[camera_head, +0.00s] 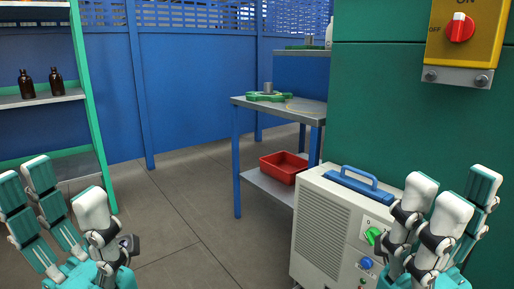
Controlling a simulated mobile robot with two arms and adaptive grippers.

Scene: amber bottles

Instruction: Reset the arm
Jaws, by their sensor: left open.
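My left gripper (62,193) is at the lower left in the head view. Its teal and white fingers point up and stand apart, with nothing between them. My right gripper (457,193) is at the lower right, in front of the white machine and the green wall. Its fingers also point up and spread apart, and I see nothing held in them. Two amber bottles (26,84) and (56,82) stand upright on a shelf at the upper left, well beyond my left gripper.
A green-framed shelf (93,105) stands at the left. A white machine (322,225) with a blue handle stands near my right gripper. Behind it is a blue-legged table (300,112) with a red bin (283,165) below. A yellow switch box (466,40) hangs upper right. The middle floor is clear.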

